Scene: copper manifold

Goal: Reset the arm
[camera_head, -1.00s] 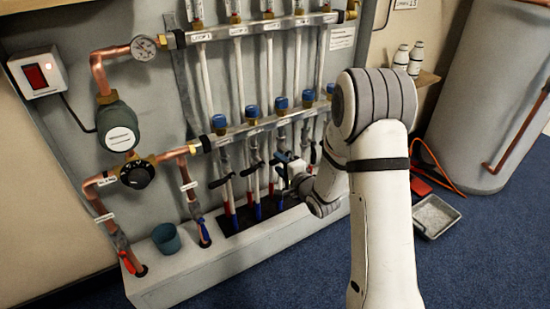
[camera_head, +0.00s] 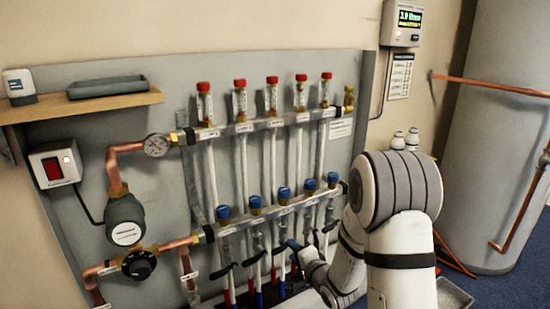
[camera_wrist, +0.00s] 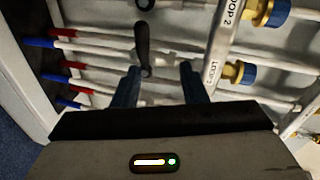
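My arm reaches to the lower part of the copper manifold. My gripper shows in the wrist view (camera_wrist: 160,76) with its two dark blue fingers apart and nothing visibly clamped between them. A black valve lever (camera_wrist: 142,42) stands just beyond the fingers, nearer the left one; I cannot tell whether they touch. In the head view a blue finger of my gripper (camera_head: 293,246) shows by the row of black levers below the lower manifold bar (camera_head: 270,214); my wrist hides the rest. Several blue caps (camera_head: 284,194) sit on that bar.
A pressure gauge (camera_head: 156,145) and a pump (camera_head: 124,221) are at the left. A wooden shelf (camera_head: 130,104) holds a grey tray (camera_head: 106,87). A large grey cylinder (camera_head: 485,150) stands at the right. Red and blue ended pipes (camera_wrist: 90,66) run close to my gripper.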

